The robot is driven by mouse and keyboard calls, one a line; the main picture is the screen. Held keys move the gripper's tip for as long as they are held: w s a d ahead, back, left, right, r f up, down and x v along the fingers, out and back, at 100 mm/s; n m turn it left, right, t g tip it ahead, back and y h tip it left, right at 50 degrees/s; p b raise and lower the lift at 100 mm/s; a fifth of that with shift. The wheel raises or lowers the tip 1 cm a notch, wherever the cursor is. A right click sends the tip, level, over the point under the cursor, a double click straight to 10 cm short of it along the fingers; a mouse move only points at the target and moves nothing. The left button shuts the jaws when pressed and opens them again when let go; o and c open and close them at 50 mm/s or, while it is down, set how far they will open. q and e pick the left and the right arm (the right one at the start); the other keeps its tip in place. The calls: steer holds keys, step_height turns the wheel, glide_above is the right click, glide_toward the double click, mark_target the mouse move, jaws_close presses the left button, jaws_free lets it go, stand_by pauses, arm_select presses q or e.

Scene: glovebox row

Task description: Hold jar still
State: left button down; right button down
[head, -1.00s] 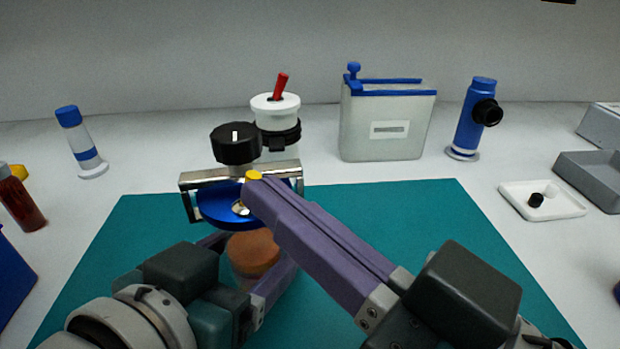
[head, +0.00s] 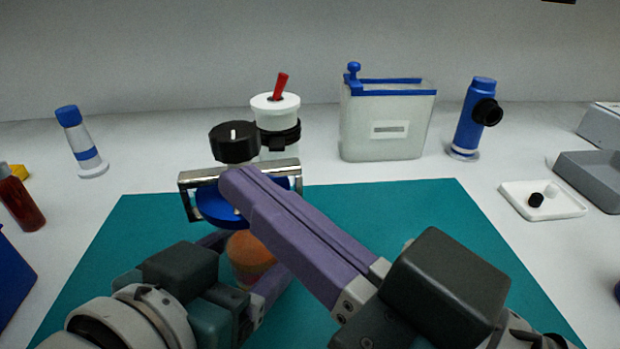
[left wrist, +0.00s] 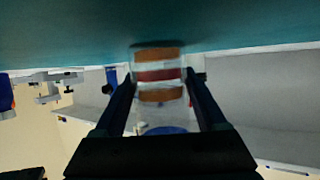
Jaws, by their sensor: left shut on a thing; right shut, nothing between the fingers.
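A clear jar (head: 249,259) with orange layers stands upright on the teal mat (head: 390,230). My left gripper (left wrist: 160,88) is shut on it, one finger on each side. In the left wrist view the jar (left wrist: 159,76) appears inverted, with orange and red bands and blue at its lid end. In the head view a blue disc (head: 214,208) shows above the jar; whether it is the jar's lid I cannot tell. My right gripper (head: 236,184) is shut and empty, its fingertips over the blue disc and hiding part of it.
A metal frame (head: 189,205) is close around the disc, with a black knob (head: 234,143) behind. Further back stand a white-topped bottle (head: 275,110), a translucent tank (head: 385,125) and a blue cylinder (head: 470,115). A white tray (head: 560,210) lies right. The mat's right part is clear.

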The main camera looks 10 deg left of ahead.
arm_select(q)
steer(key=shift+d, duration=0.1)
arm_select(e)
steer(key=shift+a+r, duration=0.15)
steer(key=shift+s, duration=0.1)
stand_by(0.4)
steer(key=s+d+r, duration=0.2)
steer(key=s+d, duration=0.5)
steer(key=d, duration=0.4)
steer(key=shift+s+d, duration=0.25)
steer(key=shift+s, duration=0.1)
arm_select(q)
jaws_free()
steer(key=shift+s, duration=0.15)
